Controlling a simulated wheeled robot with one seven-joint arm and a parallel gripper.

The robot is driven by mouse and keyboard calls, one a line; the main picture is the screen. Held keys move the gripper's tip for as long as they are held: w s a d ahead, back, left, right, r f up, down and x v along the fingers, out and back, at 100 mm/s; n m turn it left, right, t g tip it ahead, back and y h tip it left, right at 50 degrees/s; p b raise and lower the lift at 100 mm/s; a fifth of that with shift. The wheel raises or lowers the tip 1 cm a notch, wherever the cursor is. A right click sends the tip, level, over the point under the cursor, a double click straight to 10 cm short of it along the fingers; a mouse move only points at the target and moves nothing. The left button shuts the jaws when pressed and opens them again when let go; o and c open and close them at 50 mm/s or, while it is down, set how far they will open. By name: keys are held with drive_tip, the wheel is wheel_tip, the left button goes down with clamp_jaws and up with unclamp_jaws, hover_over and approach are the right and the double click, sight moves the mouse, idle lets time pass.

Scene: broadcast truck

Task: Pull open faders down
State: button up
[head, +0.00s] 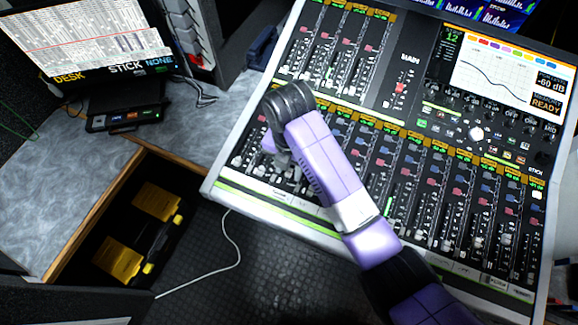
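The mixing console (212,187) fills the right half of the head view, tilted in the picture. Its lower bank of faders (445,215) runs along the front, with white or grey caps at differing heights. A second bank of faders (335,65) lies at the upper left, and a red-capped main fader (400,88) sits near the middle. My purple arm reaches over the console from the bottom right. Its dark wrist end is above the left part of the lower bank and hides several faders there. My gripper's fingertips are hidden under the wrist, so its opening does not show.
A screen (500,75) on the console reads "-60 dB" and "READY". At left, a monitor (75,35) and a black box (125,117) stand on a grey desk (60,185). An open compartment below holds black-and-yellow cases (150,225). A white cable (238,250) crosses the floor.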

clamp_jaws()
idle(1.3)
